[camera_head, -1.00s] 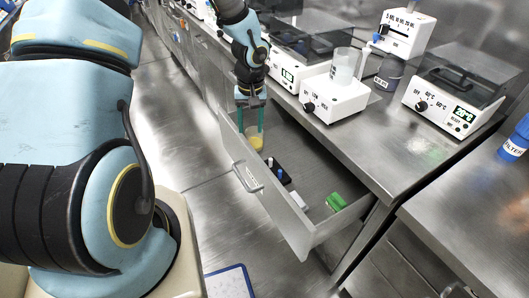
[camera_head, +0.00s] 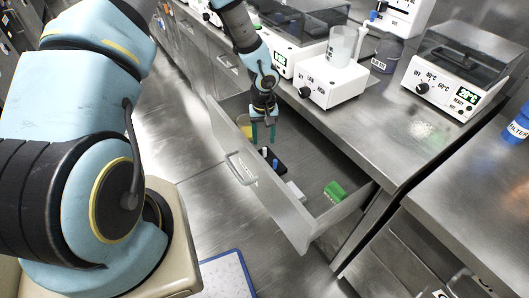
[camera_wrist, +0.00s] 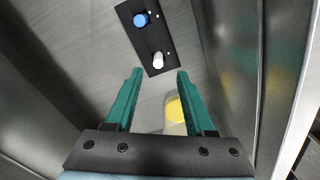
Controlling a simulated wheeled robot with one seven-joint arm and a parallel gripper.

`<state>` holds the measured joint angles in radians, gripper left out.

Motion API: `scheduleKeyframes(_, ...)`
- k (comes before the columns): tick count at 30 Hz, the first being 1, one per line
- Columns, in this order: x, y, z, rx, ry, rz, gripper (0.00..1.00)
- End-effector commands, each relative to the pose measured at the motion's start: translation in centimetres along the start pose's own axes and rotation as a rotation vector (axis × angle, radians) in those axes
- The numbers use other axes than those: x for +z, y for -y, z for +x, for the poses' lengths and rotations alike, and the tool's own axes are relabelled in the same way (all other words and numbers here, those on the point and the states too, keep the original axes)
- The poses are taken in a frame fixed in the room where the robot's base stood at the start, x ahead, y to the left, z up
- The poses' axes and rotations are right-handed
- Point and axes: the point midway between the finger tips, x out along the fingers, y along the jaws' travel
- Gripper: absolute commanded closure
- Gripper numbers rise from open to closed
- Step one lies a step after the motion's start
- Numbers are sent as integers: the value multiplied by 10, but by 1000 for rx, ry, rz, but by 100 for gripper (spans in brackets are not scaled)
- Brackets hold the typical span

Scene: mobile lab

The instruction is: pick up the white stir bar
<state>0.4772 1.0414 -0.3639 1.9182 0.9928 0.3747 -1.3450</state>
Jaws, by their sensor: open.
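The white stir bar (camera_wrist: 158,60) stands in a black holder (camera_wrist: 155,38) in the wrist view, beside a blue stir bar (camera_wrist: 140,20). In the head view the holder (camera_head: 280,169) lies in the open drawer, with the white stir bar (camera_head: 265,151) at its far end and the blue one (camera_head: 275,163) nearer. My gripper (camera_wrist: 160,72) is open and empty, its green fingers pointing down into the drawer. In the wrist view the white stir bar appears just beyond the gap between the fingertips. My gripper (camera_head: 263,141) is above the far end of the holder.
A beaker with yellow contents (camera_head: 246,128) stands in the drawer, close beside my gripper. A white item (camera_head: 295,191) and a green rack (camera_head: 335,190) lie nearer the drawer front. Drawer walls (camera_head: 275,205) surround them. White instruments (camera_head: 333,85) stand on the bench above.

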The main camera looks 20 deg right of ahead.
Motion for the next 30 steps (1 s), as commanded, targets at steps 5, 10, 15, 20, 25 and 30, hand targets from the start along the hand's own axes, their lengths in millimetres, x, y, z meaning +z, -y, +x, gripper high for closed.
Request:
scheduleKeyframes(5,1,0,10,-1,2,0,46)
scheduleKeyframes(10,4,-2,31,-2,4,0,46)
scheduleKeyframes(15,3,-3,50,-1,2,-1,46)
scheduleKeyframes(20,2,-3,56,0,-1,0,46)
scheduleKeyframes(25,2,-3,56,0,-1,0,47)
scheduleKeyframes(30,2,-3,55,-1,-1,-1,66)
